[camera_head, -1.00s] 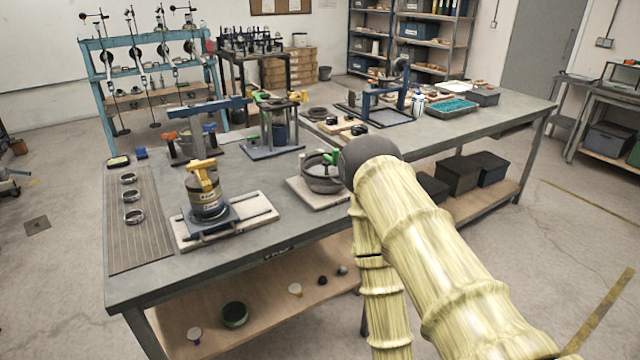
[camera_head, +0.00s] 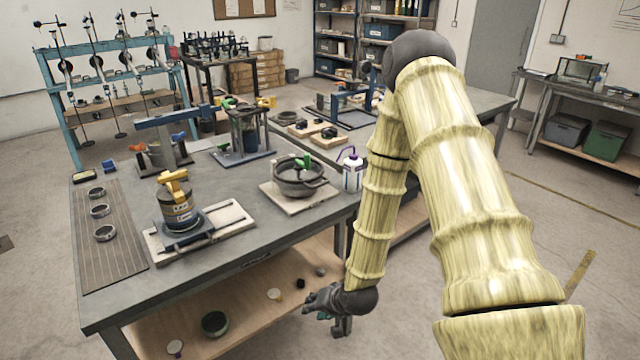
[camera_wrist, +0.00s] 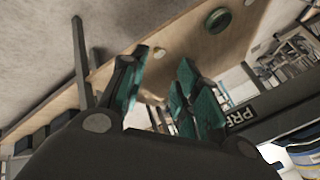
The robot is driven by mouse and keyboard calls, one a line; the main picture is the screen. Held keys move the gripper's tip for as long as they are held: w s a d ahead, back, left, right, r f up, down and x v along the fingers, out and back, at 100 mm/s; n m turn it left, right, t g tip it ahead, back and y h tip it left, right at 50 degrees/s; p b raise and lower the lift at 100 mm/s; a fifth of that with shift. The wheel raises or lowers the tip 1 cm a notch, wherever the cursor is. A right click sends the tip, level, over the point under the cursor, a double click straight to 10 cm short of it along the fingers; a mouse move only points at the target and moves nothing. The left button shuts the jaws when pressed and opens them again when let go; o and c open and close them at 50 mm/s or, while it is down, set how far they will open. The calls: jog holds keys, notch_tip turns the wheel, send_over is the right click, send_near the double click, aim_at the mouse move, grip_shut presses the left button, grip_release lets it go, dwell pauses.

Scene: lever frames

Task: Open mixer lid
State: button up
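I cannot tell for certain which device is the mixer. A grey pot (camera_head: 299,180) with a lid-like top and a green handle (camera_head: 303,163) stands on a pale board near the table's front edge. To its left, a dark cylinder (camera_head: 179,211) with a yellow lever on top (camera_head: 175,184) stands on another pale board. My gripper (camera_head: 312,301) hangs in front of the table, below the tabletop and near the lower shelf, touching neither device. In the wrist view, its teal-padded fingers (camera_wrist: 160,85) are apart with nothing between them.
The grey tabletop (camera_head: 245,220) lies above and beyond my gripper. The wooden lower shelf (camera_head: 250,301) holds several small round items. A white bottle (camera_head: 352,172) stands right of the pot. A blue lever frame (camera_head: 243,150) stands behind. My arm covers the table's right part.

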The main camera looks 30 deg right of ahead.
jog(key=w+d+r+m+t, duration=0.4)
jog(key=w+d+r, duration=0.55)
jog(key=r, duration=0.35)
jog(key=m+t+p, duration=0.1)
jog(key=m+t, duration=0.3)
jog(key=m, duration=0.1)
send_near(321, 184)
jog(key=shift+p+x, duration=0.9)
jog(key=shift+x, duration=4.35)
jog(key=shift+d+f, duration=0.15)
jog(key=shift+f, duration=0.05)
grip_shut()
